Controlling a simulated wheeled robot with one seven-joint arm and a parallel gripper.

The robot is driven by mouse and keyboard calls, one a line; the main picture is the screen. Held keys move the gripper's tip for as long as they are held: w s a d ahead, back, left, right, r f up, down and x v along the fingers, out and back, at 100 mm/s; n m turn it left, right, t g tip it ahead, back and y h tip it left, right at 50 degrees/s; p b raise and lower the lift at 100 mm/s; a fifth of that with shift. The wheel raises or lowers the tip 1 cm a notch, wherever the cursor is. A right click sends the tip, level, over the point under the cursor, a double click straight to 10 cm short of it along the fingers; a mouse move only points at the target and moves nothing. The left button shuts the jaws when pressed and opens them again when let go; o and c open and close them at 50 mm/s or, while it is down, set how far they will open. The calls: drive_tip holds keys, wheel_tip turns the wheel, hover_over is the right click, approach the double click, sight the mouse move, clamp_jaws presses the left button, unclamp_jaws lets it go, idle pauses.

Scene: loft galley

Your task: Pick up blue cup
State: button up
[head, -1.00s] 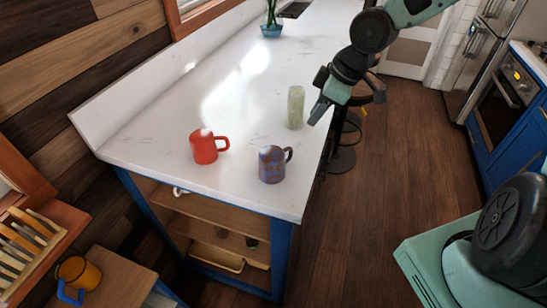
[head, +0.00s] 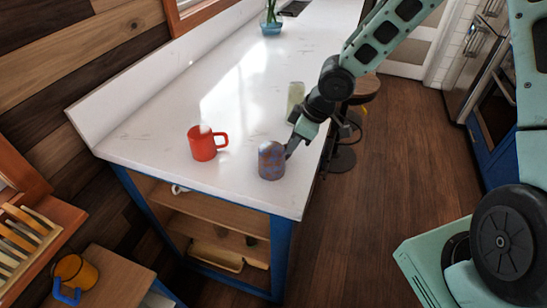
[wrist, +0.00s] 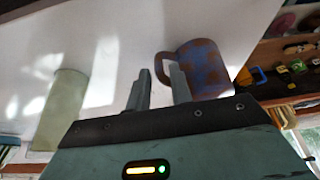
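The blue cup (head: 271,161), blue with brownish patches and a handle, stands upright near the front right corner of the white counter (head: 150,135). My gripper (head: 289,153) is at the cup's right side, where the handle is; the gripper hides the handle in the head view. In the wrist view the fingers of my gripper (wrist: 160,92) are apart, with a gap between them. The right finger is close to the cup (wrist: 205,68) and overlaps the handle's lower part. I cannot tell whether it touches.
A red mug (head: 202,144) stands left of the blue cup. A pale green glass (head: 296,95) stands behind my gripper, and shows at left in the wrist view (wrist: 62,110). A plant in a blue pot (head: 271,28) is far back. A stool (head: 364,88) stands right of the counter.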

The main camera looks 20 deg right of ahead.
drive_tip(key=shift+x, duration=0.95)
clamp_jaws()
drive_tip(key=shift+r, duration=0.1)
